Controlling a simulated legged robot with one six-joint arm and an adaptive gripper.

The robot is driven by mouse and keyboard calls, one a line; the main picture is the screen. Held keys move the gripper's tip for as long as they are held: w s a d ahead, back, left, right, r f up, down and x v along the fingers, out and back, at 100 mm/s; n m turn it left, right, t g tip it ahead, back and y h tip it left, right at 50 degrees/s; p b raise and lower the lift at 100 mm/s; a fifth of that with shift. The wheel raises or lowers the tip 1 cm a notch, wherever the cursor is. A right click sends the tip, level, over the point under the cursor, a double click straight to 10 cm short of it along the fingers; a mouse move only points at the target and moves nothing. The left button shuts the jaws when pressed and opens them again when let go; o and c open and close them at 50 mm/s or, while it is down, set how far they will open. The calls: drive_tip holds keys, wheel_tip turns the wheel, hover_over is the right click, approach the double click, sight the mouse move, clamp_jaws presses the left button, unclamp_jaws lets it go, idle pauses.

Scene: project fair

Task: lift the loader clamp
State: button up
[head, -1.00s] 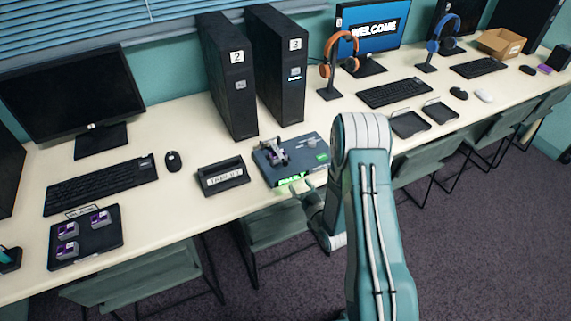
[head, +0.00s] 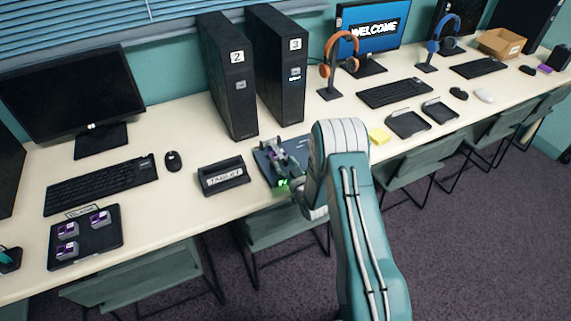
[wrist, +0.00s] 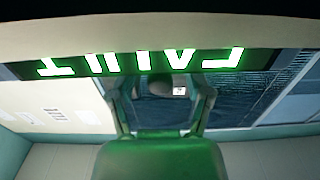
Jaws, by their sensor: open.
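The loader (head: 265,164), a dark blue-grey flat unit, sits near the front edge of the table. Its grey clamp (head: 279,152) stands on top, partly confused with my gripper behind the arm. My gripper (head: 290,183) is low at the loader's front edge, partly hidden by my arm. In the wrist view my gripper (wrist: 168,95) is open, its two fingers apart. A lit green sign (wrist: 140,62), its letters inverted and apparently reading FAULT, fills the top of that view close by. I cannot tell whether the fingers touch the clamp.
A black tablet stand (head: 223,177) is just left of the loader. Two dark towers (head: 228,85) stand behind it. A tray with purple-grey parts (head: 108,240) is at the left.

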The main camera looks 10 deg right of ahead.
clamp_jaws()
drive_tip(key=shift+r, duration=0.15)
